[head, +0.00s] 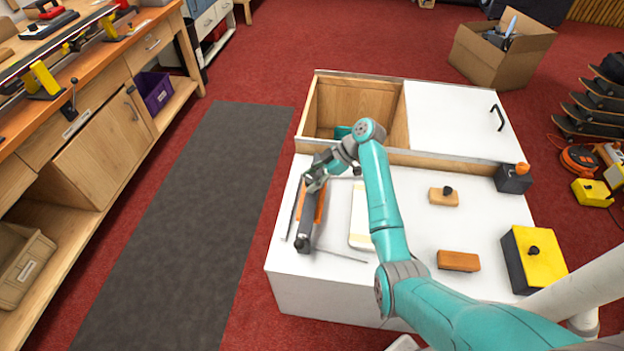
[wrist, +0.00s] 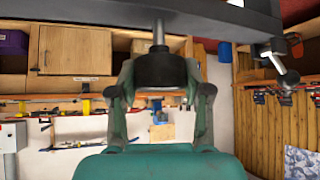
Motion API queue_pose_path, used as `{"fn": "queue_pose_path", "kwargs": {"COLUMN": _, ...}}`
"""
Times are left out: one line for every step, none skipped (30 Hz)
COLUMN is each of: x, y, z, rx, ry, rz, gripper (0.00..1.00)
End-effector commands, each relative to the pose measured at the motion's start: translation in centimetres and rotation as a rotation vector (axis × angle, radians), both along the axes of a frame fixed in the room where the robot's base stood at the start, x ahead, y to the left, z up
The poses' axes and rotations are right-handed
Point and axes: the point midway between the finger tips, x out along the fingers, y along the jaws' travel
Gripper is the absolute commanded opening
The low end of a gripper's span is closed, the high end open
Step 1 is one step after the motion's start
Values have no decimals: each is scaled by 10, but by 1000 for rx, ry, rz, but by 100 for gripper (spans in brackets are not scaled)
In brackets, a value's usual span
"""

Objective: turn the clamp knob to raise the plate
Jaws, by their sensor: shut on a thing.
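The clamp stands at the left of the white bench top in the head view, with a dark grey beam (head: 306,225) above an orange piece (head: 321,208). In the wrist view the beam (wrist: 100,8) crosses the top, and a black round knob (wrist: 160,70) sits on a short metal shaft under it. My gripper (head: 317,180) is at the far end of the beam. In the wrist view my gripper (wrist: 159,82) has one finger on each side of the knob and is shut on it. I cannot make out the plate clearly.
The white bench (head: 420,215) holds a cream board (head: 361,215), a small wooden block with a black knob (head: 444,197), an orange-brown block (head: 458,261) and a yellow-topped box (head: 535,258). An open wooden compartment (head: 345,103) lies behind my gripper. A thin rod (head: 340,255) sticks out near the beam's front end.

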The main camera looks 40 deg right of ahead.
Motion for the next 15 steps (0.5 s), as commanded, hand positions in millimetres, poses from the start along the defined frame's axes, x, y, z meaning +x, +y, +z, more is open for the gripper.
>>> {"fn": "queue_pose_path", "kwargs": {"x": -2, "y": 0, "z": -4, "rx": 0, "ry": 9, "rz": -2, "gripper": 14}}
{"fn": "queue_pose_path", "kwargs": {"x": -2, "y": 0, "z": -4, "rx": 0, "ry": 9, "rz": -2, "gripper": 14}}
{"fn": "queue_pose_path", "kwargs": {"x": -2, "y": 0, "z": -4, "rx": 0, "ry": 9, "rz": -2, "gripper": 14}}
{"fn": "queue_pose_path", "kwargs": {"x": -2, "y": 0, "z": -4, "rx": 0, "ry": 9, "rz": -2, "gripper": 14}}
{"fn": "queue_pose_path", "kwargs": {"x": -2, "y": 0, "z": -4, "rx": 0, "ry": 9, "rz": -2, "gripper": 14}}
{"fn": "queue_pose_path", "kwargs": {"x": -2, "y": 0, "z": -4, "rx": 0, "ry": 9, "rz": -3, "gripper": 53}}
{"fn": "queue_pose_path", "kwargs": {"x": -2, "y": 0, "z": -4, "rx": 0, "ry": 9, "rz": -3, "gripper": 61}}
{"fn": "queue_pose_path", "kwargs": {"x": -2, "y": 0, "z": -4, "rx": 1, "ry": 8, "rz": -2, "gripper": 68}}
{"fn": "queue_pose_path", "kwargs": {"x": -2, "y": 0, "z": -4, "rx": 0, "ry": 8, "rz": -3, "gripper": 74}}
{"fn": "queue_pose_path", "kwargs": {"x": -2, "y": 0, "z": -3, "rx": 0, "ry": 7, "rz": -2, "gripper": 74}}
{"fn": "queue_pose_path", "kwargs": {"x": -2, "y": 0, "z": -3, "rx": 0, "ry": 6, "rz": -3, "gripper": 74}}
{"fn": "queue_pose_path", "kwargs": {"x": -1, "y": 0, "z": -3, "rx": 0, "ry": 5, "rz": -2, "gripper": 74}}
{"fn": "queue_pose_path", "kwargs": {"x": -1, "y": 0, "z": -2, "rx": 0, "ry": 5, "rz": -2, "gripper": 74}}
{"fn": "queue_pose_path", "kwargs": {"x": -1, "y": 0, "z": -2, "rx": 0, "ry": 4, "rz": -2, "gripper": 74}}
{"fn": "queue_pose_path", "kwargs": {"x": -1, "y": 0, "z": -2, "rx": 0, "ry": 4, "rz": -2, "gripper": 74}}
